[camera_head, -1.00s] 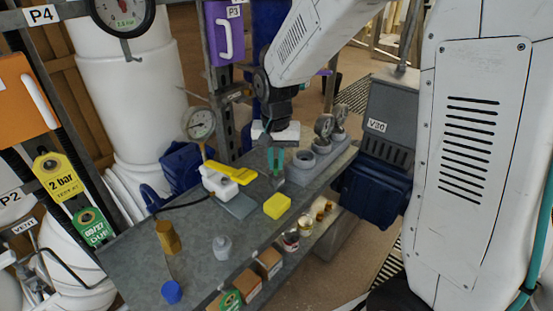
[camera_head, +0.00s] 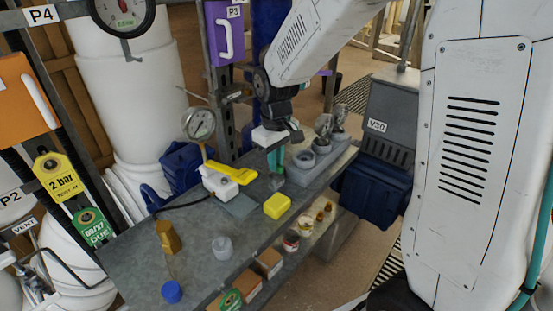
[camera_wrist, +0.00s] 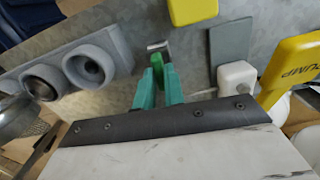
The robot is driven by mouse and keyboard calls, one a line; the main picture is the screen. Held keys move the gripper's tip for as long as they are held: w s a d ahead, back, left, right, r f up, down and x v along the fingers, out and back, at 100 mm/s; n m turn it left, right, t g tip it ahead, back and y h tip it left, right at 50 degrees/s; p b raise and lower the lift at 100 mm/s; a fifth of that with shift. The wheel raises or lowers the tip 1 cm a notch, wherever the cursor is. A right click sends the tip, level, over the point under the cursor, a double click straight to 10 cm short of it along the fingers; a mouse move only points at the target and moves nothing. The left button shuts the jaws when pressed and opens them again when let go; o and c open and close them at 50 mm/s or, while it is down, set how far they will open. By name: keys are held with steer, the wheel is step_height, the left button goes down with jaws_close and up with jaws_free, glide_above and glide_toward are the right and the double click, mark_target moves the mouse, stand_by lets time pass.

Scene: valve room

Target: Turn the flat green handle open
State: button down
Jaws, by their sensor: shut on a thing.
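My gripper (camera_head: 275,161) has teal fingers that point down over the workbench, just left of the row of grey round sockets. In the wrist view, the flat green handle (camera_wrist: 157,66) shows as a brighter green piece between the fingertips. My gripper is shut on it. A small metallic end shows just beyond the handle. In the head view the fingers hide the handle, and only a small grey fitting (camera_head: 277,183) shows below them. I cannot read the handle's exact angle.
Close by on the bench (camera_head: 130,262) are a yellow block (camera_head: 277,205), a white pump with a yellow top (camera_head: 232,173) and the grey socket block (camera_head: 308,167) with gauges. A grey cup (camera_head: 222,247) and blue cap (camera_head: 171,291) stand nearer.

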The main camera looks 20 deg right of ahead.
steer(key=shift+w+r+n, duration=0.1)
steer(key=shift+w+n, duration=0.05)
steer(key=shift+n, duration=0.25)
steer(key=c, duration=1.5)
jaws_free()
step_height(320, 180, up, 8)
steer(key=shift+f, duration=0.1)
steer(key=s+d+r+m, duration=0.1)
steer(key=s+r, duration=0.1)
steer(key=s, duration=0.6)
steer(key=s+d+r+m, duration=0.1)
steer(key=s+r+m, duration=0.1)
steer(key=s, duration=0.7)
steer(key=s+d+r+m+t, duration=0.1)
steer(key=s+m, duration=0.1)
steer(key=s, duration=0.7)
steer(key=shift+s+d+r, duration=0.15)
steer(key=shift+s+r, duration=0.05)
steer(key=shift+r, duration=0.2)
